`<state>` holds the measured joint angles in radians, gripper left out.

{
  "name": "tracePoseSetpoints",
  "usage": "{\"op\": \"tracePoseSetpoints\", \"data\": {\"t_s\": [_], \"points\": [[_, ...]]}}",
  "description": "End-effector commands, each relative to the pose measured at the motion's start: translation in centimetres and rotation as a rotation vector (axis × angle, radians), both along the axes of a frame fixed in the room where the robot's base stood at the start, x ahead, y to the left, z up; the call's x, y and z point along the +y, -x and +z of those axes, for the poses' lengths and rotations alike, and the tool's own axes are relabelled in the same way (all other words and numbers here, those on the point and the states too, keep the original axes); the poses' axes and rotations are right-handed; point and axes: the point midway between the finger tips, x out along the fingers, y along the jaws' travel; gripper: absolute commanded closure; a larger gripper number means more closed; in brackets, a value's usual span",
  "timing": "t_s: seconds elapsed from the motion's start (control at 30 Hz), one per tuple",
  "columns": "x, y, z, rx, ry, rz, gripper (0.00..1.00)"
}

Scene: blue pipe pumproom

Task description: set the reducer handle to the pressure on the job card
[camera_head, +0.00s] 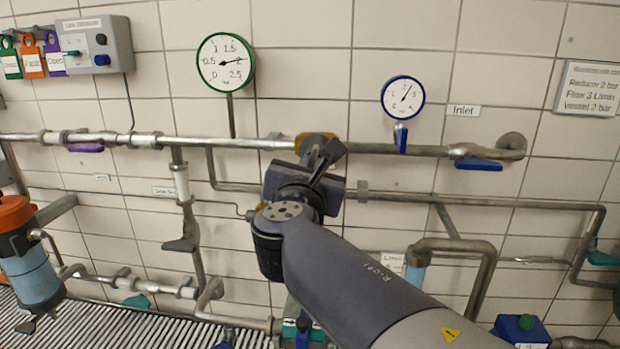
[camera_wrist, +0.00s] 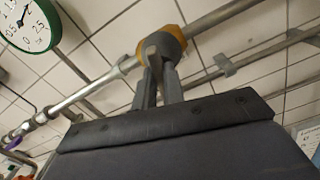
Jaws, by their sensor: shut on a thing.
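The reducer, with a yellow-orange body (camera_head: 303,139), sits on the upper pipe; it also shows in the wrist view (camera_wrist: 176,37). My gripper (camera_wrist: 158,62) is shut on its grey handle (camera_wrist: 157,45). In the head view my gripper (camera_head: 322,152) and wrist cover most of the reducer, and the handle's angle is hard to tell. The job card (camera_head: 590,89) at the right reads "Reducer 2 bar", with a flow line and a vessel line below.
A blue-rimmed gauge (camera_head: 403,97) hangs near the "Inlet" label (camera_head: 463,111). A blue handle (camera_head: 478,163) is on the right pipe. A grey control box (camera_head: 95,44) with tags beside it is top left. Lower pipes and an orange-topped vessel (camera_head: 25,255) are around my arm.

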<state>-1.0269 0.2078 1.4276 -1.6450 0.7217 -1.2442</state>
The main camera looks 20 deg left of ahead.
Motion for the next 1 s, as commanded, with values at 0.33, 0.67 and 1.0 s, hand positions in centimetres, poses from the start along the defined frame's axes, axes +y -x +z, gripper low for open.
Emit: {"op": "tracePoseSetpoints", "data": {"t_s": [0.33,0.67,1.0], "points": [[-0.05,-0.02,-0.06,0.028,-0.084,0.000,1.00],[-0.06,-0.02,-0.01,0.029,-0.087,0.000,1.00],[-0.05,-0.03,-0.02,0.028,-0.086,0.000,0.68]]}}
